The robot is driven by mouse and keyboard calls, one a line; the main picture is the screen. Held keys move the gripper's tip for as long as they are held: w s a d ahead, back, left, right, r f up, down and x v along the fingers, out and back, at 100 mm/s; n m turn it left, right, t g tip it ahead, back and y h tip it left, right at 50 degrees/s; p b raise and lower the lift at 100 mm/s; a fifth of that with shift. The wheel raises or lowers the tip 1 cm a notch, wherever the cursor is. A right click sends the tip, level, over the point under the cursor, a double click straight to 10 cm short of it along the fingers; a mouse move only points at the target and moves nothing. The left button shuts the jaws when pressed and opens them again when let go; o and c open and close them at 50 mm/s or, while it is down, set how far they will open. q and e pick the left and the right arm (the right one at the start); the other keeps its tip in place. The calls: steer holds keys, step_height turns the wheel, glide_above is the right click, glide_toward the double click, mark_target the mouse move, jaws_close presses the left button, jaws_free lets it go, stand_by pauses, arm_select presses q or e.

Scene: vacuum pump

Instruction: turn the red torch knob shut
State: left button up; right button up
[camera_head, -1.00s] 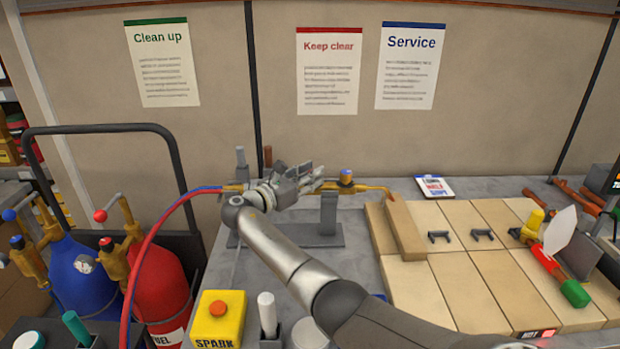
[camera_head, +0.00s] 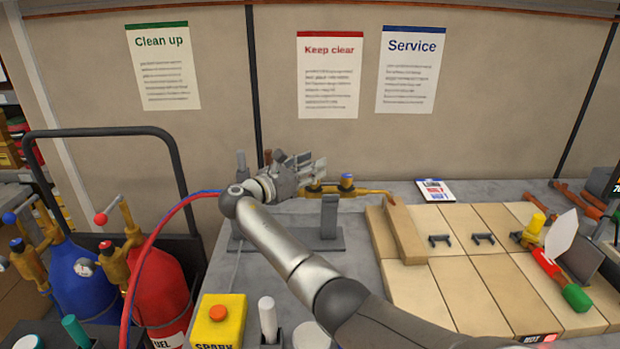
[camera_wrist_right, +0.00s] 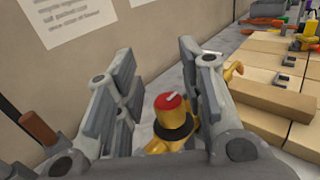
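The brass torch (camera_head: 378,190) lies on a grey stand (camera_head: 329,217) on the workbench, with a blue knob (camera_head: 347,180) on top. Its red knob (camera_wrist_right: 168,102), with a white pointer mark, shows in the right wrist view on a black collar. My right gripper (camera_head: 310,170) is at the torch's hose end and hides the red knob in the head view. In the wrist view the gripper (camera_wrist_right: 158,75) is open, with a finger on each side of the red knob and visible gaps. My left gripper is not in view.
Red and blue hoses (camera_head: 160,235) run from the torch towards the red cylinder (camera_head: 160,290) and blue cylinder (camera_head: 85,275). A yellow spark box (camera_head: 218,322) stands in front. Firebricks (camera_head: 440,280) cover the bench at right, with a bar-shaped brick (camera_head: 405,235) near the torch nozzle.

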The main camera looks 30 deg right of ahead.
step_height(320, 180, up, 6)
steer(key=shift+r, duration=0.15)
stand_by(0.4)
